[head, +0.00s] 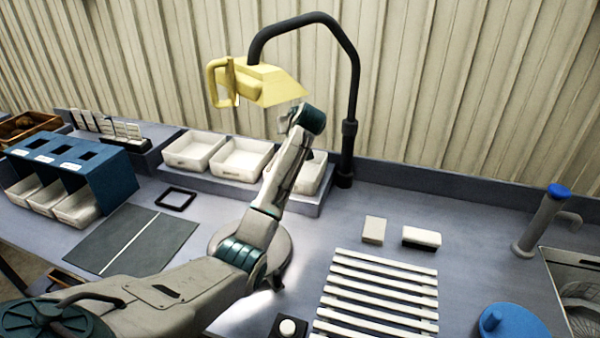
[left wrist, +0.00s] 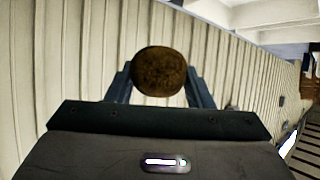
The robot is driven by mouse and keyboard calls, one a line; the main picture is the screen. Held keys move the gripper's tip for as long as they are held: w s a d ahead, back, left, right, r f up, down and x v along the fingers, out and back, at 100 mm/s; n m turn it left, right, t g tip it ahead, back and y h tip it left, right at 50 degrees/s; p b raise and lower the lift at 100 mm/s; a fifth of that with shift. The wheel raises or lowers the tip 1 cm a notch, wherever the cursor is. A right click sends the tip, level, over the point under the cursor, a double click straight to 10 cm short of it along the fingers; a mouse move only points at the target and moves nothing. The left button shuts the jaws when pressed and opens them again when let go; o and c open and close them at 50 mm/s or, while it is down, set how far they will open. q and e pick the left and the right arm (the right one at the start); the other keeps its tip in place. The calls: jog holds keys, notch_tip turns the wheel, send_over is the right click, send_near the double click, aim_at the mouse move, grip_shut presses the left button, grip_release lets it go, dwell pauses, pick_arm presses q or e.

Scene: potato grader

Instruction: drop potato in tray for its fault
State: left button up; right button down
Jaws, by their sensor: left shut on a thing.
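A brown, rounded potato (left wrist: 160,72) is gripped between the two dark fingers of my left gripper (left wrist: 160,75) in the left wrist view. In the head view my left arm reaches to the back, its wrist (head: 307,119) raised just below the yellow lamp; the fingers and potato are hidden there. White trays stand on a raised ledge at the back: a left one (head: 190,161), a middle one (head: 238,171) and a right one (head: 313,176) partly behind my arm. My right gripper is not in view.
A yellow lamp head (head: 262,82) hangs on a black curved pole (head: 347,120). A blue slotted box (head: 117,176) over small white bins (head: 80,213) stands left. A dark mat (head: 130,238), white slatted rack (head: 375,290), blue lid (head: 505,322) and sink (head: 588,268) occupy the bench.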

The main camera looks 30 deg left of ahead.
pick_arm(q)
jog(key=shift+s+f+b, duration=0.1)
jog(key=shift+f+b, duration=0.2)
jog(key=shift+f, duration=0.35)
notch_tip(320, 180, down, 4)
jog(key=b, duration=0.3)
jog(key=shift+f, duration=0.1)
jog(key=o, duration=1.2)
jog(key=shift+c, duration=0.2)
